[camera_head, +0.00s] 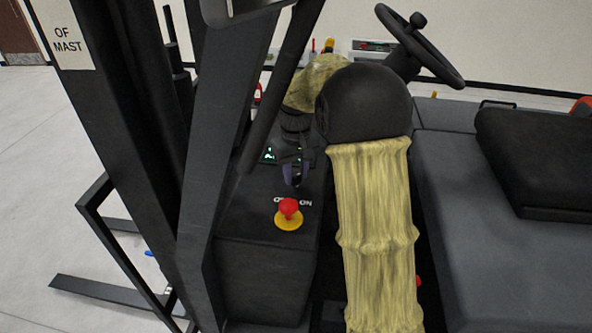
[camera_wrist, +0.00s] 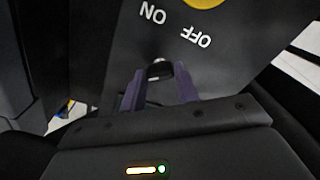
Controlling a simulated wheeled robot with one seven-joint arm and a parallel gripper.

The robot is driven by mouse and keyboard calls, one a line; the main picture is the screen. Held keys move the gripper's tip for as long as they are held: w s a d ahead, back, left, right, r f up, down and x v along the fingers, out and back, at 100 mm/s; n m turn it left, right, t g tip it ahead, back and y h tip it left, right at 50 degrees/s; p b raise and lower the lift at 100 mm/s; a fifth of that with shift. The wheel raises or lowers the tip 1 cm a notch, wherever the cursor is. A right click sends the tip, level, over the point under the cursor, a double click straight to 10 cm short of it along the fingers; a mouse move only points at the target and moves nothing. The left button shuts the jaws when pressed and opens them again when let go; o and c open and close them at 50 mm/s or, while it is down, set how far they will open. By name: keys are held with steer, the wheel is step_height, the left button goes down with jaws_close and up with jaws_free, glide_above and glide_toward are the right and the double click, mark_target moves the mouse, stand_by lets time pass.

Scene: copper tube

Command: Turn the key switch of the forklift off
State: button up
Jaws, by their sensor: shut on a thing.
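My gripper (camera_head: 294,178) points down at the dark console (camera_head: 266,228) of the forklift, just above the white OFF/ON lettering. In the wrist view, its two purple fingers (camera_wrist: 160,84) are closed around the small metallic key switch (camera_wrist: 160,68). The ON label (camera_wrist: 153,14) and the OFF label (camera_wrist: 203,36) appear upside down in that view, beyond the fingertips. The fingers hide most of the key, and I cannot tell which label it points to. In the head view, my gripper covers the key.
A red emergency button (camera_head: 289,208) on a yellow base sits on the console just in front of my gripper. The dark mast posts (camera_head: 215,130) stand close on the left. The steering wheel (camera_head: 425,50) is at the upper right, and the black seat (camera_head: 535,150) is at the right.

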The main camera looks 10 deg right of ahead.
steer(key=n+p, duration=0.1)
steer(key=n, duration=0.4)
steer(key=shift+r, duration=0.15)
steer(key=n+p, duration=0.2)
steer(key=n, duration=0.3)
steer(key=shift+w, duration=0.1)
steer(key=shift+n, duration=0.3)
steer(key=o, duration=1)
steer(key=shift+w, duration=0.1)
steer(key=shift+d, duration=0.2)
steer(key=r+b, duration=0.2)
steer(key=r, duration=1.5)
steer(key=shift+a, duration=0.2)
